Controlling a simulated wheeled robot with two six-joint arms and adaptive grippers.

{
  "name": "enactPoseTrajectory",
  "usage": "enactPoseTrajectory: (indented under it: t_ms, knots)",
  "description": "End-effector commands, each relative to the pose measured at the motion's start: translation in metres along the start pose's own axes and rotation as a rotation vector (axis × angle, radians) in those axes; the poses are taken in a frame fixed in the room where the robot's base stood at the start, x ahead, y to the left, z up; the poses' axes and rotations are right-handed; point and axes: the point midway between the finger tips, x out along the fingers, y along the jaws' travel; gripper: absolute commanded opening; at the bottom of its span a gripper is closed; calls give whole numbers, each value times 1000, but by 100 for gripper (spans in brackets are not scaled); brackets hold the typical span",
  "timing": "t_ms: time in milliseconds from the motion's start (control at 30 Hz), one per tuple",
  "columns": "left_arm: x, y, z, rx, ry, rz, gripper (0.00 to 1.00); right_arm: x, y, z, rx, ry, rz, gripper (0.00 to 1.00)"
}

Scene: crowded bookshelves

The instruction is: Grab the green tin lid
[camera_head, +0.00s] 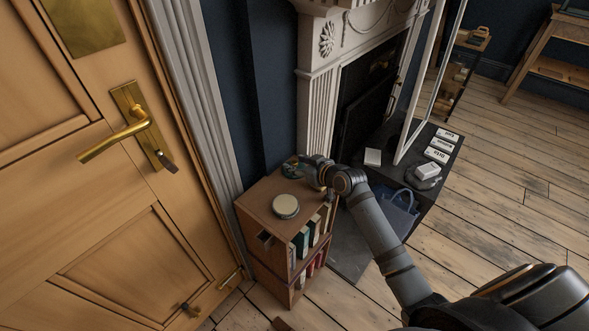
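A small brown bookcase (262,196) stands between the door and the fireplace. A round tin with a pale top and a darker rim (285,206) sits on its top, apart from my gripper. A dark greenish round thing (291,170) lies at the back of the top, partly covered by my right gripper (304,167). I cannot tell for sure which of these is the green tin lid. My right arm reaches in from the lower right, its gripper low over the top at the back. Its fingers are too small and hidden to read. My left gripper is not in view.
A wooden door with a brass handle (128,131) fills the left. The white fireplace (319,115) rises behind the bookcase. A dark hearth (441,182) holds white boxes; a blue bag (398,208) is beside my arm. Wooden floor is open at right.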

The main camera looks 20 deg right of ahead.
Motion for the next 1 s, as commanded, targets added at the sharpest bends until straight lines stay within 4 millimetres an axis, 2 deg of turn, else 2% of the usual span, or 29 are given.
enactPoseTrajectory:
  t_ms: [33,300,667,867,1000]
  knots:
    - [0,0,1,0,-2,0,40,0,0,0,0,0,0,38]
    - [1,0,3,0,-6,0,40,0,0,0,0,0,0,1]
    - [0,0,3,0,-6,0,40,-1,0,-2,-1,1,0,0]
    - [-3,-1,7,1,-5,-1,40,-12,0,-25,-2,4,0,0]
    - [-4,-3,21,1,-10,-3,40,-37,-12,-44,-3,2,-1,0]
